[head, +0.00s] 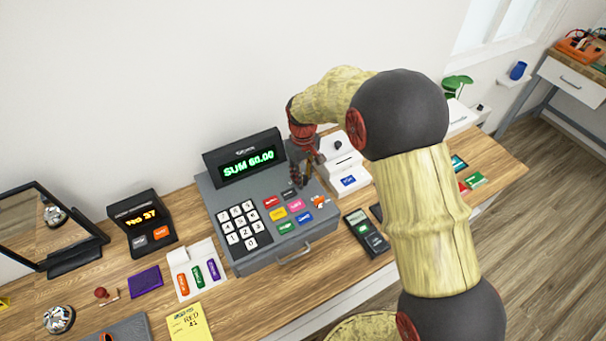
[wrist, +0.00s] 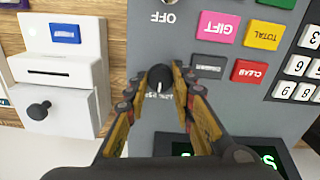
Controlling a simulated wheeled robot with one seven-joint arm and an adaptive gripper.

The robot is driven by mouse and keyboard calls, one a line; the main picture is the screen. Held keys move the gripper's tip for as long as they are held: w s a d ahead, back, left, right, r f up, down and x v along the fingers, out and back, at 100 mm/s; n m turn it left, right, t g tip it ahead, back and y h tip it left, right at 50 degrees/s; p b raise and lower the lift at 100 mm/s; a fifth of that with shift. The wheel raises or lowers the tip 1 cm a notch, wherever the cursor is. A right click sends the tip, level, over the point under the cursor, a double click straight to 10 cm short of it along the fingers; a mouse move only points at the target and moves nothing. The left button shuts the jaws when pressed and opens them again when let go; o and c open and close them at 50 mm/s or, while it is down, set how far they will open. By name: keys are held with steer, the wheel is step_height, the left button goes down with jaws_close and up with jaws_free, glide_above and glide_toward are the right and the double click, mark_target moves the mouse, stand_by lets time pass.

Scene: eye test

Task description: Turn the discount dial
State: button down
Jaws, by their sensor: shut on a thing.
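The discount dial (wrist: 159,77) is a round black knob with a white pointer line, on the grey top of the cash register (head: 214,200). In the wrist view the printing is upside down; "OFF" is beyond the dial, and a small label nearer my gripper is partly covered. My gripper (wrist: 158,80) has its fingers on either side of the dial and is shut on it. The dial is hidden there.
The number keys (head: 238,226) and several coloured keys sit beside the dial. A white box with a slot and black knob (head: 338,145) stands close on the register's right. A card terminal (head: 366,232) lies in front. The raised display is close behind my gripper.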

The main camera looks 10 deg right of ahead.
steer(key=m+p, duration=0.1)
steer(key=m, duration=0.5)
steer(key=shift+r+m, duration=0.1)
steer(key=shift+m, duration=0.2)
steer(key=m, duration=0.5)
steer(key=shift+p, duration=0.3)
steer(key=shift+w+m, duration=0.1)
steer(key=shift+m, duration=0.2)
steer(key=c, duration=1.6)
jaws_free()
steer(key=shift+o, duration=0.5)
step_height(320, 180, up, 12)
